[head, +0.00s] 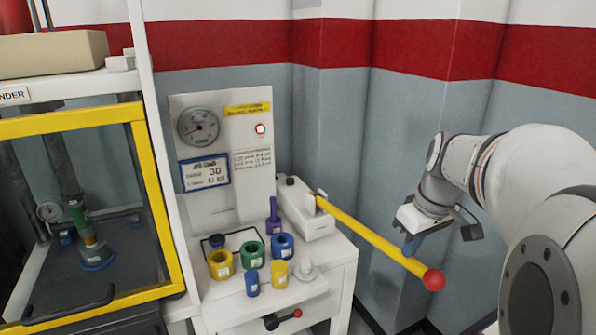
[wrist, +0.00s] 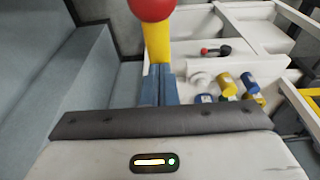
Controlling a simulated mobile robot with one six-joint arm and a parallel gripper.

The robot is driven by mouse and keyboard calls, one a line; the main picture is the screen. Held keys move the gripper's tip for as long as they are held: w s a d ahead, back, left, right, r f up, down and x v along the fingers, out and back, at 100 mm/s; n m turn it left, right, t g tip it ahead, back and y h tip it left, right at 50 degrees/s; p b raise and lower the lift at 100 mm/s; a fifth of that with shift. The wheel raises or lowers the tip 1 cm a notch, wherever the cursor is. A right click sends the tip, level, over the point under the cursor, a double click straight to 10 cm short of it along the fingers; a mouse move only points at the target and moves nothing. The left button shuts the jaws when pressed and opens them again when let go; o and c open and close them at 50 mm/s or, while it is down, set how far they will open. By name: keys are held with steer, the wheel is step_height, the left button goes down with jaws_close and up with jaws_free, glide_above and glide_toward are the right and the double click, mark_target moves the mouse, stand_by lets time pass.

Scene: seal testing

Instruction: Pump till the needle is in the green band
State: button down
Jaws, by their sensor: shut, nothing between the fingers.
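The pump lever (head: 372,238) is a long yellow bar with a red ball (head: 434,280) at its free end. It runs from the white pump block (head: 304,212) toward the lower right. The round gauge (head: 198,126) is on the upright panel; its needle and any green band are too small to read. My gripper (head: 411,245) is shut and empty, its blue fingertips at the lever near the ball. Contact is unclear. In the wrist view, the shut fingers (wrist: 158,86) overlap the yellow bar (wrist: 157,42), with the red ball (wrist: 152,8) beyond.
Several coloured rings and plugs stand on the bench (head: 222,310). A small black lever with a red tip (head: 297,313) is at its front. A yellow-framed cabinet (head: 160,215) stands left.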

steer(key=shift+r, duration=0.65)
steer(key=shift+f, duration=0.3)
steer(key=s+d+b+x, duration=0.1)
steer(key=s+b+x, duration=0.1)
steer(key=b+x, duration=0.8)
step_height(320, 180, down, 4)
steer(key=shift+s+r+b, duration=0.2)
steer(key=shift+r+b, duration=0.05)
steer(key=shift+b, duration=0.1)
